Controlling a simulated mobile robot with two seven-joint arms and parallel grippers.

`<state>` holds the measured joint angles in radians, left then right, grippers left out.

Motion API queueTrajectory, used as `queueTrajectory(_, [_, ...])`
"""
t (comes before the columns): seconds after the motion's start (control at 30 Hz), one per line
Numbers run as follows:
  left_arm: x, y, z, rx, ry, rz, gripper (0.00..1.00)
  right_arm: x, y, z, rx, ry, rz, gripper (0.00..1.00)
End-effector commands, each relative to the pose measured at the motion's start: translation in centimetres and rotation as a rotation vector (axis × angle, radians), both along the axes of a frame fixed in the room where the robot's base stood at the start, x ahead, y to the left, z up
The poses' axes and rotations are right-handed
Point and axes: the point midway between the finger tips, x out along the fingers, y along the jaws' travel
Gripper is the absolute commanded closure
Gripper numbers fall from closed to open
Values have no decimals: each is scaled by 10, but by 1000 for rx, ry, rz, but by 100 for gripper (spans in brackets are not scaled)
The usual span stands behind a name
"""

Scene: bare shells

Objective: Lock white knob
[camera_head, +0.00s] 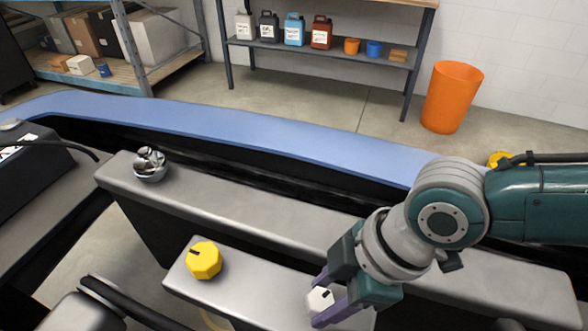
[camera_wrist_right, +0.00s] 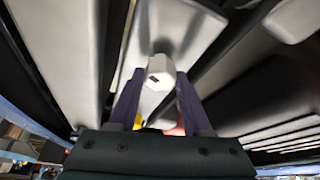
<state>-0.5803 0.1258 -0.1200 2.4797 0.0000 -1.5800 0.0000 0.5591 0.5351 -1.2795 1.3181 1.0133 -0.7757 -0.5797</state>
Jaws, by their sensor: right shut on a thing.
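The white knob (camera_head: 319,300) sits on the lower grey metal ledge (camera_head: 262,300) in the head view, with a dark mark on its top. It also shows in the right wrist view (camera_wrist_right: 160,72), between the fingers. My right gripper (camera_head: 328,300) comes from the right with its purple fingers on either side of the knob, shut on it. A yellow knob (camera_head: 204,261) with a black mark sits on the same ledge, left of the white one. My left gripper does not show.
A metal bowl-like item (camera_head: 150,165) stands on the upper grey ledge. A blue band (camera_head: 230,125) curves behind it. An orange bin (camera_head: 452,97) and a shelf (camera_head: 330,50) with containers stand farther back. My right arm covers the right side of the ledges.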

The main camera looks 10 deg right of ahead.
Motion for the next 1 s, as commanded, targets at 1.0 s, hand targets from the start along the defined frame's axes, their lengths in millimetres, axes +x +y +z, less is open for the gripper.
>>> queueTrajectory(1.0, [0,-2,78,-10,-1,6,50,-5,6,1,4,5,-921,100])
